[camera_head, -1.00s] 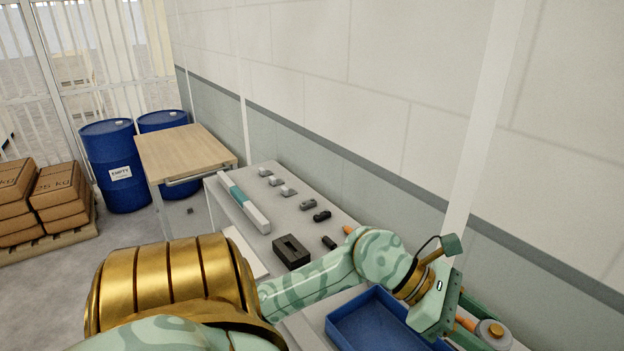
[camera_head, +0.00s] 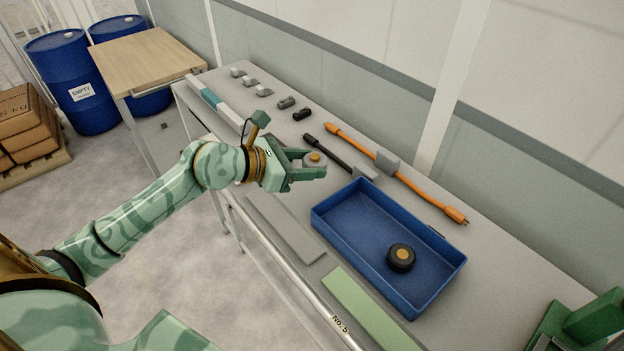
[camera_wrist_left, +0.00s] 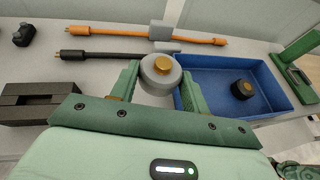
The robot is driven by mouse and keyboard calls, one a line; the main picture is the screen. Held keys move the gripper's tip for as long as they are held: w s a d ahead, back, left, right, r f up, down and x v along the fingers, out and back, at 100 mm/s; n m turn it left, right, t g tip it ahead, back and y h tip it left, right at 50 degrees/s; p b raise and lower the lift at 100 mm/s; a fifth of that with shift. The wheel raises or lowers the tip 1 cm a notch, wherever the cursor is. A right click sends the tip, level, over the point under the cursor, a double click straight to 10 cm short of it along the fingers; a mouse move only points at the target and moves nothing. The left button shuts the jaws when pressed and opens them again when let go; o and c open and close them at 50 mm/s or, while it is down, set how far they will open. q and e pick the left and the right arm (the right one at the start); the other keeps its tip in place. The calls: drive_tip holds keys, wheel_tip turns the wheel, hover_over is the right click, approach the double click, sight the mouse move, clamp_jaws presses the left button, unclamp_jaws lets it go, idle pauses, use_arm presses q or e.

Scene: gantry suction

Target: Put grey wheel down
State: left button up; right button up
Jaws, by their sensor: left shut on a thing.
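The grey wheel (camera_head: 315,158), a light grey disc with a gold hub, is between the fingers of my left gripper (camera_head: 308,168). In the left wrist view the grey wheel (camera_wrist_left: 160,76) sits between both fingertips (camera_wrist_left: 160,82), and the gripper is shut on it. It is over the worktable (camera_head: 470,265), left of the blue tray (camera_head: 334,228); its exact height above the table is unclear. A black wheel (camera_head: 401,257) with a gold hub lies inside the tray. My right gripper is not in view.
Behind the grey wheel lie a black cable (camera_head: 330,148) and an orange cable (camera_head: 415,188). A grey plate (camera_head: 284,228) and a green strip (camera_head: 372,310) lie along the front edge. A green stand (camera_head: 590,325) is at lower right. A black slotted box (camera_wrist_left: 40,102) shows in the left wrist view.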

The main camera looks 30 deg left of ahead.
use_arm(q)
drive_tip(key=b, duration=0.2)
hover_over(311, 186)
drive_tip(key=f, duration=0.5)
drive_tip(key=shift+s, duration=0.25)
drive_tip(key=f, duration=0.2)
drive_tip(key=f+b, duration=0.1)
drive_tip(key=shift+w+f, duration=0.3)
drive_tip(key=shift+f, duration=0.05)
drive_tip(key=shift+r, duration=0.1)
drive_tip(key=o, duration=0.6)
drive_tip(key=shift+f, duration=0.2)
drive_tip(key=o, duration=0.4)
